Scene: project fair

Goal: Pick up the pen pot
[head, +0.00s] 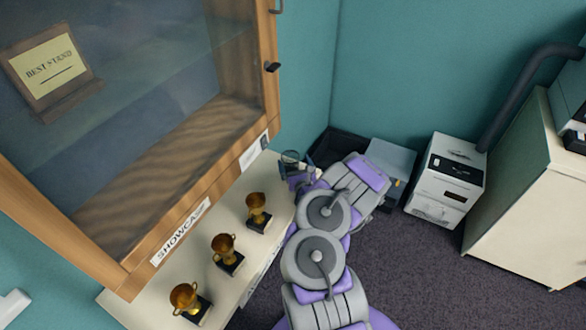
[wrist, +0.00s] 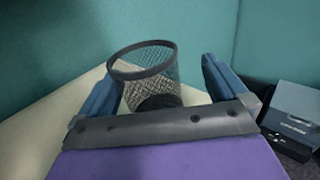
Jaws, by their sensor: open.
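The pen pot (wrist: 148,78) is a dark wire-mesh cup with a solid rim, and it looks empty. In the wrist view it sits between the two blue fingers of my gripper (wrist: 160,85), with its lower part hidden behind the gripper's dark front bar. In the head view the pen pot (head: 290,160) stands at the far end of the pale counter (head: 228,298), close to the wall. My gripper (head: 298,178) is at the pot there, open. I cannot tell whether either finger touches the pot.
Three gold trophies (head: 224,250) on black bases stand in a row along the counter. A wood-framed showcase (head: 190,218) overhangs it. A dark bin (head: 340,146), a grey box (head: 390,162) and a white machine (head: 446,180) stand to the right. The carpet at lower right is clear.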

